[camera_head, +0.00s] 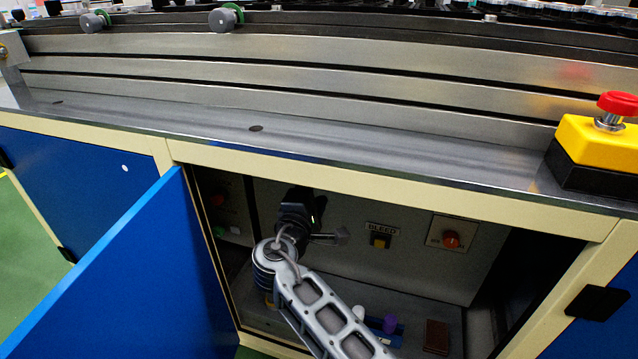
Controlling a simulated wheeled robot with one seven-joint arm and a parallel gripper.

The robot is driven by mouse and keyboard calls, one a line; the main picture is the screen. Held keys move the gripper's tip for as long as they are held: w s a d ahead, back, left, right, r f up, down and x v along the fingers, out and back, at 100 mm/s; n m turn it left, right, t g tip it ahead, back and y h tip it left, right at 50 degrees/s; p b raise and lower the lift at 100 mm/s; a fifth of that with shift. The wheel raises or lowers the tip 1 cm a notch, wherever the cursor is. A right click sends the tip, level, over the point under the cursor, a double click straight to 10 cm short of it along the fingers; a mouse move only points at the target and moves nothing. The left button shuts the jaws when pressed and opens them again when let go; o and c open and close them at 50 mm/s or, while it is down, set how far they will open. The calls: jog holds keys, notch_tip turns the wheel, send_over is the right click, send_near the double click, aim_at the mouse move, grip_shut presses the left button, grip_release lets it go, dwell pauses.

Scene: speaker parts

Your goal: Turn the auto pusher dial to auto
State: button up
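An open cabinet under the metal table shows a grey control panel (355,205). My gripper (300,195) reaches into the cabinet from below and is close to the panel's upper left. Its dark fingers blend with the dark shape behind them, so I cannot tell whether they are open, shut or touching anything. No dial marked auto can be made out; the panel behind my gripper is hidden. A red-orange round control (451,240) sits on a pale plate at the panel's right, its lettering too small to read.
The blue door (140,275) stands open at left. A red emergency button (615,104) on a yellow box is on the table's right. Small purple (390,324) and brown (436,336) items lie on the cabinet floor.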

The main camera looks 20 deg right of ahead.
jog(key=s+f+m+g+y, duration=0.15)
jog(key=s+f+y, duration=0.45)
jog(key=s+f, duration=1.1)
jog(key=s+m+y, duration=0.4)
jog(key=s, duration=1.8)
jog(key=s+d+r+m+t, duration=0.3)
jog(key=s+r+m, duration=0.5)
jog(key=s+r, duration=1)
notch_tip(320, 180, up, 21)
jog(key=d+g+p, duration=0.1)
jog(key=p, duration=1.9)
jog(key=shift+w+y, duration=0.3)
jog(key=shift+w, duration=0.15)
jog(key=shift+d, duration=0.1)
